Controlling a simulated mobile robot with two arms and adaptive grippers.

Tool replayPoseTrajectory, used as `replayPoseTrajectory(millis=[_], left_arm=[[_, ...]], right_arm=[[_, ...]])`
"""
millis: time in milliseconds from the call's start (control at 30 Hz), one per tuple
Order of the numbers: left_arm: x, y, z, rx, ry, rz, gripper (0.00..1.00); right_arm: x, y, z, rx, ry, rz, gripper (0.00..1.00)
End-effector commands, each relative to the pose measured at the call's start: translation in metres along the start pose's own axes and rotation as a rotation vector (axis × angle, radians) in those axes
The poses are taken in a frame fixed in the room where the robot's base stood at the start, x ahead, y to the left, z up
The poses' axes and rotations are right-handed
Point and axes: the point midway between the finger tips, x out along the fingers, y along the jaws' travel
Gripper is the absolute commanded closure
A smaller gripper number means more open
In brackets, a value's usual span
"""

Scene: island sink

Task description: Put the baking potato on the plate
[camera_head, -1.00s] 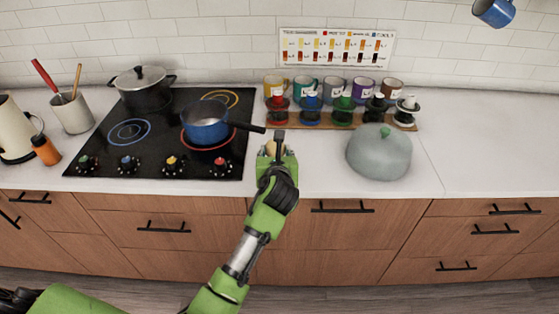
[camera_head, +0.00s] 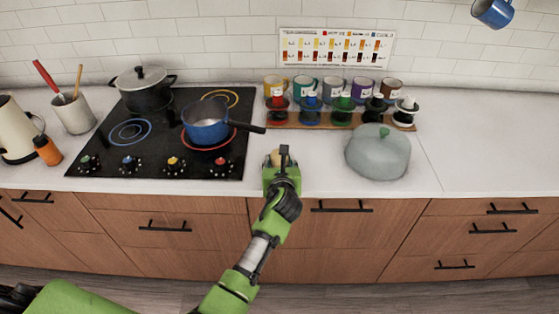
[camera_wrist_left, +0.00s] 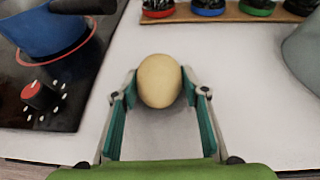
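The baking potato (camera_wrist_left: 159,80) is a pale tan oval on the white counter, seen between the fingers in the left wrist view. In the head view only a small part of the potato (camera_head: 275,158) shows beyond my gripper. My left gripper (camera_head: 285,152) is low at the counter, right of the stove. Its two fingers (camera_wrist_left: 160,88) are open, one on each side of the potato, with narrow gaps. I see no plate. A grey-blue dome with a green knob (camera_head: 378,155) stands on the counter to the right; what is under it is hidden.
A blue pan (camera_head: 207,122) on the stove (camera_head: 140,158) has its handle pointing towards my gripper. A wooden rack (camera_head: 325,118) with coloured stands and mugs is behind. A black pot (camera_head: 145,92) stands on the stove. The counter at the far right (camera_head: 490,150) is clear.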

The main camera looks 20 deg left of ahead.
Motion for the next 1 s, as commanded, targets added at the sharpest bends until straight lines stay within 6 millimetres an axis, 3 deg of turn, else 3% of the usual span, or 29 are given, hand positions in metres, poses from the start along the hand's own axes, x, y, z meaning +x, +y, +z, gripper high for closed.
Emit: replayPoseTrajectory(millis=[400, 600, 1000], left_arm=[[0.000, 0.000, -0.001, -0.001, 0.001, 0.000, 0.43], [0.002, 0.000, -0.006, -0.004, 0.001, 0.000, 0.43], [-0.074, 0.003, -0.004, -0.001, 0.000, -0.002, 0.43]], right_arm=[[0.001, 0.000, 0.000, 0.000, 0.000, 0.000, 0.63], [0.018, 0.000, 0.002, 0.000, 0.000, 0.000, 0.63], [0.019, 0.000, 0.002, 0.000, 0.000, 0.000, 0.63]])
